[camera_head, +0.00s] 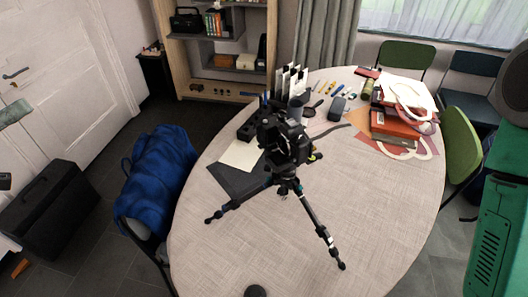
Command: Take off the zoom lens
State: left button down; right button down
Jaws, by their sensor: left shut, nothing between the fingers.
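A black camera (285,140) sits on top of a small black tripod (287,184) with spread legs, standing on the table (385,215). The zoom lens is dark against the dark camera body, and I cannot make out its outline. My left gripper (5,181) shows only in part at the left edge of the view, dark, shut and empty, far from the camera. My right gripper is out of view; only my green arm shows at the right edge.
A dark mat with a paper sheet (241,155) lies left of the tripod. Books and papers (392,122) crowd the back right. A blue bag (160,180) rests beside the table. A dark round object (255,291) shows at the near edge. The front right tabletop is clear.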

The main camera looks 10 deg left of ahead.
pick_arm(q)
jog(key=shift+w, duration=0.1)
jog(key=w+d+f+b, duration=0.4)
jog(key=w+f, duration=0.2)
jog(key=w, duration=0.3)
jog(key=w+d+f+g+y+b, duration=0.1)
jog(key=w+d+f+b, duration=0.3)
jog(key=w+f, duration=0.3)
jog(key=w+d+f+n+g+y+b, duration=0.1)
jog(key=w+d+f+b, duration=0.2)
jog(key=w, duration=0.9)
jog(key=shift+d+f+b, duration=0.4)
jog(key=shift+f+b, duration=0.1)
jog(key=shift+f, duration=1.15)
dwell(1.9)
